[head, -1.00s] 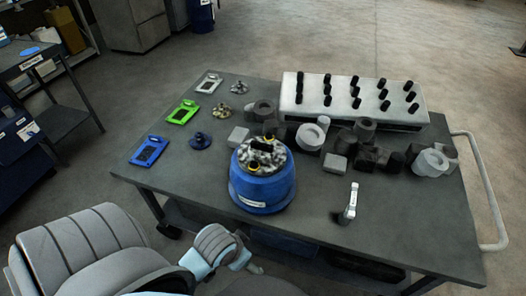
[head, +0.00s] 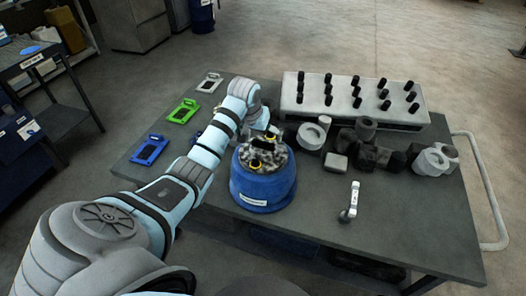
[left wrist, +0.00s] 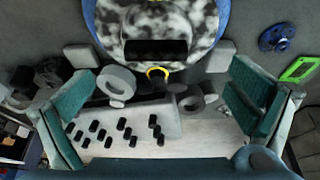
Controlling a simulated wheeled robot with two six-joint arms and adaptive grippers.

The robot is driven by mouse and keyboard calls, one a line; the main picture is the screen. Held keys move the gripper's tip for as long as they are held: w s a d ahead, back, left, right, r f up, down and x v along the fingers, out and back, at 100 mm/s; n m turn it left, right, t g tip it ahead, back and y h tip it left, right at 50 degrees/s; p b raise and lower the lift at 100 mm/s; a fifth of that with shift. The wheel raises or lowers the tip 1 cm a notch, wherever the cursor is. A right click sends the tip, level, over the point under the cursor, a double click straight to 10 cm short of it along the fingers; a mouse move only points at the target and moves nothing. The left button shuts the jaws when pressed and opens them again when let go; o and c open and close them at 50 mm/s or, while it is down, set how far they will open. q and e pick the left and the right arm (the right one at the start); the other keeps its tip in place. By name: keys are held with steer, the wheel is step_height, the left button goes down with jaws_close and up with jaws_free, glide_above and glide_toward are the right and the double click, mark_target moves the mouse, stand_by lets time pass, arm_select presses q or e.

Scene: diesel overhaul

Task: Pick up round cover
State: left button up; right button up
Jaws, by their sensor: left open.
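A blue round cover (left wrist: 277,37) lies flat on the table at the upper right of the left wrist view, outside my fingers. In the head view my arm hides nearly all of it. My left gripper (left wrist: 160,105) is open, its two teal fingers wide apart with nothing held between them. In the head view my left arm reaches over the table and the gripper (head: 269,129) is beside and behind the blue housing (head: 262,192). The housing has a mottled grey top with a dark slot and yellow rings. My right gripper is not in view.
A white tray (head: 345,113) with several black pegs stands at the back. Grey ring parts (head: 311,136) and dark blocks lie before it. Blue (head: 150,150), green (head: 183,111) and white plates (head: 210,82) lie at the left. A pale upright tool (head: 353,198) stands front right, with bare table around it.

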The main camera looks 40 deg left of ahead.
mark_target(263, 142)
arm_select(q)
steer(key=x, duration=0.2)
steer(key=b+x, duration=0.1)
steer(key=x, duration=0.5)
steer(key=shift+s+d+f+b, duration=0.1)
steer(key=shift+d+f+b, duration=0.05)
steer(key=shift+d+b, duration=0.15)
steer(key=c, duration=1.4)
steer(key=shift+r, duration=0.6)
steer(key=shift+c, duration=0.2)
step_height(263, 142, up, 21)
steer(key=p, duration=0.5)
